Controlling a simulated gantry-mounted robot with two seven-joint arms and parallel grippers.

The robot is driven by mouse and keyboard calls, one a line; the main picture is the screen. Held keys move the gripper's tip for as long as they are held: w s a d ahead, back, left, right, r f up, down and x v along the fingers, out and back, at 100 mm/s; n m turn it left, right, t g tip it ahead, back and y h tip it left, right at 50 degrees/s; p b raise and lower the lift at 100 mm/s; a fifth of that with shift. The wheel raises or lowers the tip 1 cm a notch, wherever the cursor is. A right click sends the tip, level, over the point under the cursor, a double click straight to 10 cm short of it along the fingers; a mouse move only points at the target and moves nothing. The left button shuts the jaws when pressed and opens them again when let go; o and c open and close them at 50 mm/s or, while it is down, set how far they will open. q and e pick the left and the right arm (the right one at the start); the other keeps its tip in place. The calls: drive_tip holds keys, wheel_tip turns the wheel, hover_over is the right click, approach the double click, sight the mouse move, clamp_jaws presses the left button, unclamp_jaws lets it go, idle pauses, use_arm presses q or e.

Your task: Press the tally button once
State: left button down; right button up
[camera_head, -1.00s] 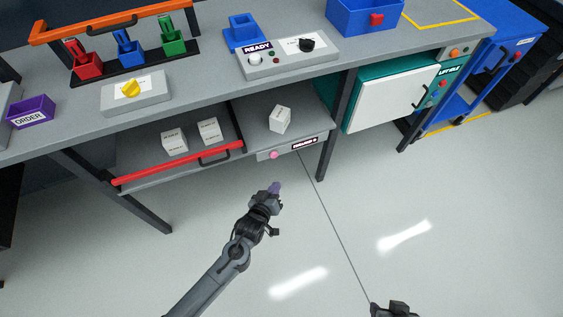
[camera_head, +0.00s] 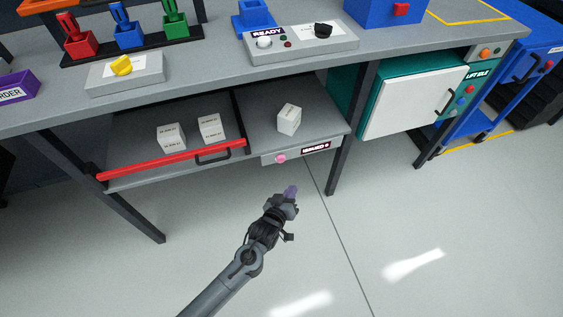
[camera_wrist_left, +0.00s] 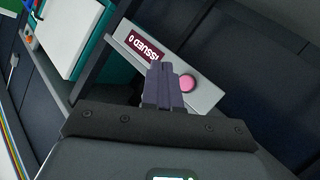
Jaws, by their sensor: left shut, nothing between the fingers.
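The pink round tally button (camera_head: 280,159) sits on the front strip of the lower shelf, left of a small display (camera_head: 315,148). In the left wrist view the button (camera_wrist_left: 187,83) is just right of my fingertips, and the display (camera_wrist_left: 144,46) reads "ISSUED 0". My left gripper (camera_head: 290,191) is shut and empty, with purple fingers. In the head view it is below and slightly right of the button, apart from it. It also shows in the left wrist view (camera_wrist_left: 162,80). My right gripper is not in view.
The lower shelf holds several white boxes, one of them (camera_head: 289,119) above the button. A red bar (camera_head: 170,160) runs along the shelf front at left. A table leg (camera_head: 350,135) stands right of the display. The floor in front is clear.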

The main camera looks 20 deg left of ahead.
sight(281, 159)
use_arm(q)
drive_tip(key=shift+w+a, duration=0.1)
drive_tip(key=w+a+b, duration=0.4)
drive_tip(key=w+a, duration=0.1)
drive_tip(key=w, duration=0.1)
drive_tip(key=shift+w+a, duration=0.25)
drive_tip(key=shift+a, duration=0.05)
idle(0.3)
idle(0.7)
idle(0.8)
drive_tip(key=shift+w, duration=0.1)
idle(0.5)
drive_tip(key=shift+w+a, duration=0.25)
